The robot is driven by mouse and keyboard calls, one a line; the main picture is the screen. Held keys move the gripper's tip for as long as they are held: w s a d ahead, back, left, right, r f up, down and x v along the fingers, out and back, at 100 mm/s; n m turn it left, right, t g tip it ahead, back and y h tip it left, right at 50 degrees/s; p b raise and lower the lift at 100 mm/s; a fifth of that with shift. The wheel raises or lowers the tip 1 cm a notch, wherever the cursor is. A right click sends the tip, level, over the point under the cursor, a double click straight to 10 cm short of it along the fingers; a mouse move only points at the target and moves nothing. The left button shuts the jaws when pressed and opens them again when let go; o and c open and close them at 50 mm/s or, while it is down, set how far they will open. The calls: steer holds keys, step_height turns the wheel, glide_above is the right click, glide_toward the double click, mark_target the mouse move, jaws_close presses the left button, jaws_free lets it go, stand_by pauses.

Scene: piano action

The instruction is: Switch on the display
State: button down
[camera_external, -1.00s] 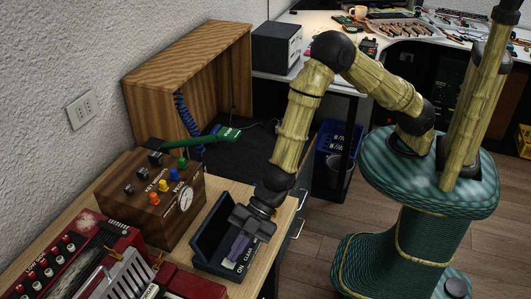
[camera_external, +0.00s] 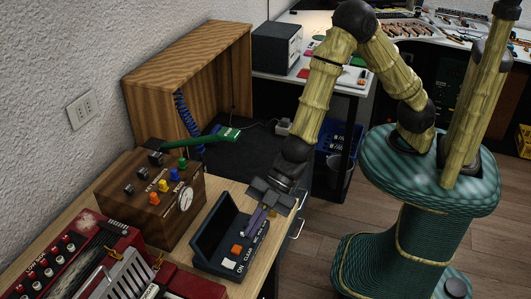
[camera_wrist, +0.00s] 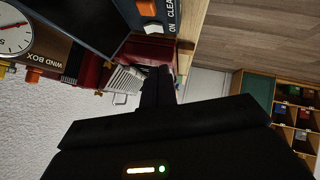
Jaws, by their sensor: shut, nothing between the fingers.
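The display (camera_external: 211,222) is a dark blue-grey box on the wooden bench. Its tilted screen looks dark. Its sloped front panel carries an orange button (camera_external: 236,249) and a white button (camera_external: 228,262), with "ON" and "CLEAR" lettering. Part of the panel also shows at the top of the wrist view, with the orange button (camera_wrist: 147,8) and white button (camera_wrist: 153,29). My gripper (camera_external: 248,234) is shut and empty, its fingertips at the panel's right part, beyond the orange button. I cannot tell whether they touch it. The fingers (camera_wrist: 158,85) also show in the wrist view.
A wooden control box (camera_external: 150,200) with coloured knobs and a round dial stands left of the display. A red accordion-like instrument (camera_external: 75,265) lies in front. A wooden cabinet (camera_external: 190,75) with a blue coiled cable stands behind. The floor at the right is open.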

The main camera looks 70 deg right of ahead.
steer(key=v, duration=0.5)
steer(key=shift+s, duration=0.1)
steer(key=w+a+r+m+t, duration=0.1)
steer(key=w+a+m+t, duration=0.1)
steer(key=a+m+t, duration=0.6)
steer(key=s+a+f+m+t+h, duration=0.1)
steer(key=s+f+m+h, duration=0.3)
steer(key=s+m+h, duration=0.4)
steer(key=m+t+h, duration=0.1)
steer(key=m, duration=0.2)
steer(key=shift+s+f+m+b, duration=0.25)
steer(key=shift+s+m+b, duration=0.05)
steer(key=shift+s+m, duration=0.1)
steer(key=shift+w+a, duration=0.1)
